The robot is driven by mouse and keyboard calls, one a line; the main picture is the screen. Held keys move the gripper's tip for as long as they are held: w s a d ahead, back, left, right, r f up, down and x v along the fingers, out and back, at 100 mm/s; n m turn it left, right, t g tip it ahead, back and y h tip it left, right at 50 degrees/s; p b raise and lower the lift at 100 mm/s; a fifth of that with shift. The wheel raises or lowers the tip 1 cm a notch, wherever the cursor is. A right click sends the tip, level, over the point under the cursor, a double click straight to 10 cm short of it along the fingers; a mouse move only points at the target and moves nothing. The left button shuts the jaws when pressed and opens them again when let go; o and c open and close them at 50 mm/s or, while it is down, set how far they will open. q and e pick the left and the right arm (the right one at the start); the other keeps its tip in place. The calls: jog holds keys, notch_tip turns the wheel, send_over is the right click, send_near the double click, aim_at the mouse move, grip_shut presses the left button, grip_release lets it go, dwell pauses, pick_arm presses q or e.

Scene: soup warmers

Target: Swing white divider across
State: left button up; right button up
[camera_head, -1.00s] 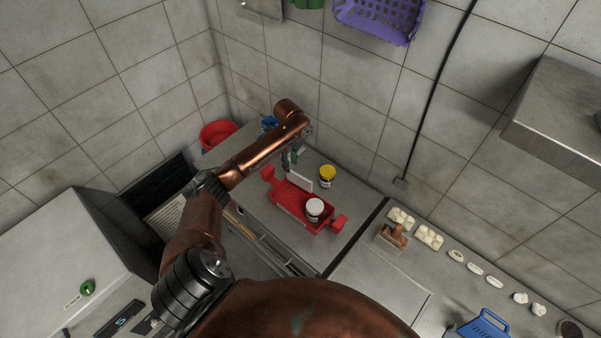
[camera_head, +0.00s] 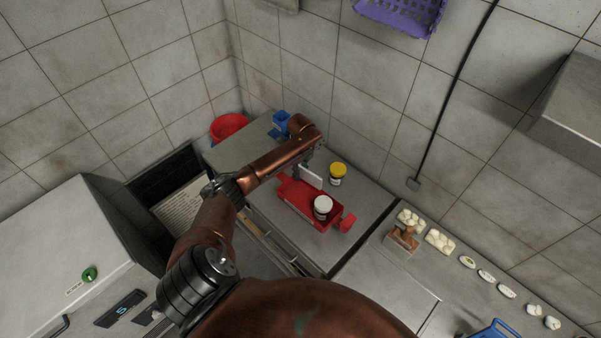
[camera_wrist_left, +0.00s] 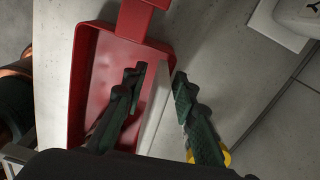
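The white divider (camera_head: 311,178) stands at the far side of the red tray (camera_head: 296,204) in the head view. In the wrist view the divider (camera_wrist_left: 154,112) is a thin upright white panel along the red tray's (camera_wrist_left: 84,90) right side. My left gripper (camera_head: 304,168) is at the divider, partly hidden by its arm in the head view. In the wrist view its dark green fingers (camera_wrist_left: 160,76) are apart, one on each side of the divider. I cannot tell whether either touches it. My right gripper is not in view.
A white-lidded jar (camera_head: 323,204) is at the tray's right part. A yellow-lidded jar (camera_head: 338,171) stands behind the tray. A red bucket (camera_head: 228,126) and blue item (camera_head: 281,119) are at the back left. Counter to the right of the tray (camera_head: 372,204) is clear.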

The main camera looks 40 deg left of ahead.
pick_arm(q)
jog(key=shift+c, duration=0.6)
grip_shut()
